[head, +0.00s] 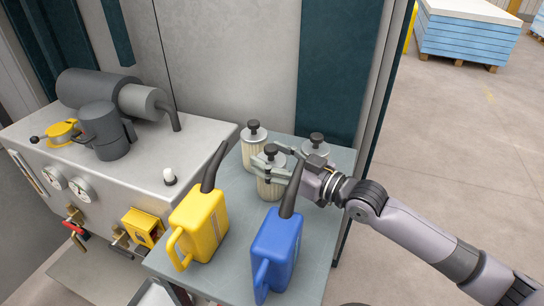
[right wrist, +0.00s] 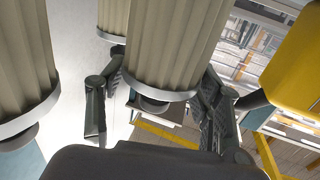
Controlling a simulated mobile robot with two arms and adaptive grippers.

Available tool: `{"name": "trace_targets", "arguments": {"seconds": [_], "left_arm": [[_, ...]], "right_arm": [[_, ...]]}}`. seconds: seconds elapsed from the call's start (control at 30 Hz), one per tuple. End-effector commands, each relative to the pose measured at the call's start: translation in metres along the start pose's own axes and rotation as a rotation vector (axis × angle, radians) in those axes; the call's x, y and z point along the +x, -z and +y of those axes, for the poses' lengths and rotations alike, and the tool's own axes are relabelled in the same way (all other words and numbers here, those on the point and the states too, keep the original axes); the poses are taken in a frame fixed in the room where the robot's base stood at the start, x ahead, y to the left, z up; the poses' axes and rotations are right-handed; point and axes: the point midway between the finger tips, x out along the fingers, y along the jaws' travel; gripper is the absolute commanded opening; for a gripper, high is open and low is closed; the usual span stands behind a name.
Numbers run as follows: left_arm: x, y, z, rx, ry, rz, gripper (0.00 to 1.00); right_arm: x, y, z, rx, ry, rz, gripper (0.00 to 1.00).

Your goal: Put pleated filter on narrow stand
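Three pleated filters with grey caps and black knobs are at the far end of a grey-topped table. One filter (head: 270,188) is at the front, one (head: 253,153) at the back left and one (head: 317,147) at the back right. My right gripper (head: 272,160) has its fingers on either side of the front filter, near its cap. In the right wrist view, this filter (right wrist: 170,50) fills the space between the fingers (right wrist: 155,95); whether both press on it is unclear. I cannot tell which surface is the narrow stand. My left gripper is not in view.
A yellow jug (head: 205,225) and a blue jug (head: 277,248) stand on the table (head: 322,225) in front of the filters. A grey machine bench (head: 190,165) with gauges and valves adjoins on the left. A tall cabinet (head: 230,60) rises behind. Open floor lies right.

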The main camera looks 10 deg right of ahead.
Motion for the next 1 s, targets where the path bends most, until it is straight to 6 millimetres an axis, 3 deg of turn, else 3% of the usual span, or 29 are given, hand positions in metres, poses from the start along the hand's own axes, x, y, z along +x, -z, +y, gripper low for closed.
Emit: {"name": "trace_targets", "arguments": {"seconds": [0.2, 0.57, 0.77, 1.0], "left_arm": [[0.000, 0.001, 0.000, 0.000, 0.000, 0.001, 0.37], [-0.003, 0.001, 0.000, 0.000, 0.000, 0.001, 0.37], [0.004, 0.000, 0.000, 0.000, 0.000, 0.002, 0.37], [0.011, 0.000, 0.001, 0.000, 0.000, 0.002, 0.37]], "right_arm": [[0.000, 0.000, 0.000, 0.000, 0.000, 0.000, 0.77], [0.000, 0.004, 0.000, 0.000, 0.000, 0.001, 0.77], [-0.027, -0.001, 0.000, -0.001, -0.001, -0.005, 0.77], [-0.076, -0.002, 0.001, -0.001, -0.003, -0.008, 0.77]]}}
